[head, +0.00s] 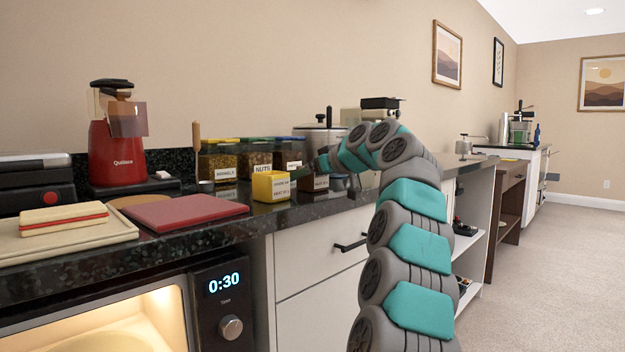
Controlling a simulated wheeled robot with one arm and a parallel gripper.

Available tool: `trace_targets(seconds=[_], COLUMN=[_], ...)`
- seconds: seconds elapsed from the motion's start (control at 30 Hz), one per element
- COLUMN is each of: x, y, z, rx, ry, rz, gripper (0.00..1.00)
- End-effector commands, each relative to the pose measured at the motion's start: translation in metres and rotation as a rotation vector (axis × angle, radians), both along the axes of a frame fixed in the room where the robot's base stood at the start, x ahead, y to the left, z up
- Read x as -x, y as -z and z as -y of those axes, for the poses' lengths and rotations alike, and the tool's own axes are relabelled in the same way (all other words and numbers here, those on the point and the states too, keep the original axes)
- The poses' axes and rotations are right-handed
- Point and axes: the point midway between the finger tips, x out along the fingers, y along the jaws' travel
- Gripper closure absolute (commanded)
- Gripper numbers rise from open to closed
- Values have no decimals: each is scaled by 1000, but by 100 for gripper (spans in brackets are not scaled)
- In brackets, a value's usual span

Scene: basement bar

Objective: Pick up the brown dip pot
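A small brown pot (314,184) stands on the dark counter, just right of the yellow labelled box. It is partly hidden by my gripper. My gripper (328,178) is at the end of my grey and teal arm, which curves up from the lower right and over to the counter. Its dark fingers come down close around the brown pot, one toward the left and one at its right side. I cannot tell whether they touch it.
The yellow box (271,186) sits close left of the pot. Several labelled jars (255,158) and a lidded pot (320,138) stand behind. A red board (180,211), a tray (65,240) and a red grinder (117,150) fill the left counter. A microwave (222,308) is below.

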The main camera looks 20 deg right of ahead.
Motion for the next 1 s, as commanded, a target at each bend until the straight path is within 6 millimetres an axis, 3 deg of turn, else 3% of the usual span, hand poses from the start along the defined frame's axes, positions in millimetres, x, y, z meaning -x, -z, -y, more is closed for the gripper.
trace_targets(seconds=[0.07,0.77,1.0], x=[0,0,0], y=[0,0,-1], z=[0,0,0], rx=[0,0,0], ry=[0,1,0], rz=[0,0,1], gripper=[14,92,93])
